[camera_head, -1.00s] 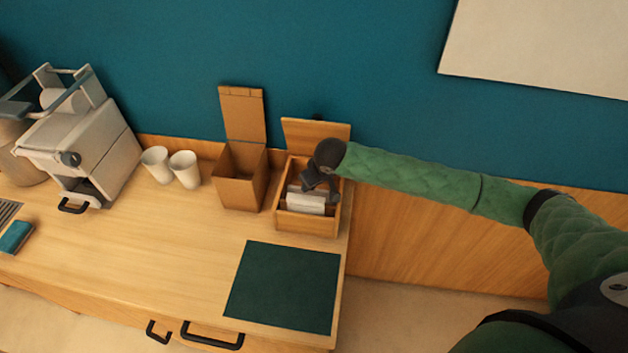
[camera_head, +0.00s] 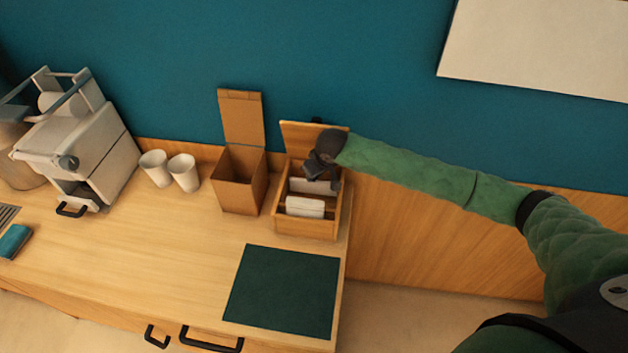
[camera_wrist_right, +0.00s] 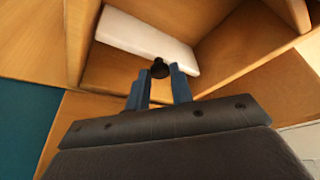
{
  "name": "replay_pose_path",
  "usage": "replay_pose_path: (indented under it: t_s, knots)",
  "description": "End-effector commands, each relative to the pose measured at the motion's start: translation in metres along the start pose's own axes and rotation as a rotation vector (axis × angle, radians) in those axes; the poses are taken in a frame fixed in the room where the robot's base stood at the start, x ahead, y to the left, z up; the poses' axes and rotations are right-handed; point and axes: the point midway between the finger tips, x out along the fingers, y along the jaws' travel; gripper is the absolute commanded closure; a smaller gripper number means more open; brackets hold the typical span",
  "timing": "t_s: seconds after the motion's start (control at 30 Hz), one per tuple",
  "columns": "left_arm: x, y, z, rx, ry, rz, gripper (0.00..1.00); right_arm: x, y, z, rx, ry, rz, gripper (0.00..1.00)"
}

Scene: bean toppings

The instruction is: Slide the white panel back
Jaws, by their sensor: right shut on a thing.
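The open wooden box (camera_head: 278,225) stands at the counter's right end. Inside it are a white panel (camera_head: 306,186) farther back and a white piece (camera_head: 305,207) nearer the front, with a wooden divider between them. My right gripper (camera_head: 318,177) reaches into the box from above, over the rear white panel. In the right wrist view its blue fingers (camera_wrist_right: 161,84) close around a small black knob (camera_wrist_right: 160,68). A white slab (camera_wrist_right: 148,38) lies beside the knob; how they join is unclear. My left gripper is not in view.
A tall open brown box (camera_head: 238,190) stands close left of the wooden box. Two white cups (camera_head: 183,171) and a coffee machine (camera_head: 95,155) are farther left. A dark green mat (camera_head: 283,291) lies in front. The wall is close behind.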

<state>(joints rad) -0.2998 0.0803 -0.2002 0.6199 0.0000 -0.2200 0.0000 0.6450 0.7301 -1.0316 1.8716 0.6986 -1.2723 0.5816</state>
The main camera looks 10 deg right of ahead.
Motion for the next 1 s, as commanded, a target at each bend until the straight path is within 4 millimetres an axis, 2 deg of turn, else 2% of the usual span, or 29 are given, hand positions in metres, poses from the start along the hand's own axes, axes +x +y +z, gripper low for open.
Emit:
replay_pose_path:
  t_s: [0.17, 0.2, 0.27, 0.3, 0.67, 0.9, 1.0]
  knots:
    - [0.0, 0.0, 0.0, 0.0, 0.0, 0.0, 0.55, 0.0, -0.001, 0.001, 0.0, -0.001, 0.0, 1.0]
    - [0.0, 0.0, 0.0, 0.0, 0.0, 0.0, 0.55, 0.0, -0.001, 0.001, 0.0, 0.0, 0.0, 0.7]
    - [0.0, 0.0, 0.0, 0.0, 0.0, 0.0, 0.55, 0.0, -0.001, 0.001, 0.0, 0.0, 0.0, 0.58]
    - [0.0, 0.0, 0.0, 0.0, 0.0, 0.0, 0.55, 0.0, -0.001, 0.001, 0.0, 0.0, 0.0, 0.55]
    - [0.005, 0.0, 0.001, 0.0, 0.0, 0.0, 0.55, -0.004, -0.001, 0.001, 0.0, 0.0, -0.001, 0.55]
    - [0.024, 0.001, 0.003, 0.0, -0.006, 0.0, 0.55, -0.037, 0.0, 0.002, 0.0, 0.002, 0.0, 0.55]
    - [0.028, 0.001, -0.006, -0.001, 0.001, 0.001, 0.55, -0.053, 0.0, 0.002, -0.001, 0.002, 0.001, 0.55]
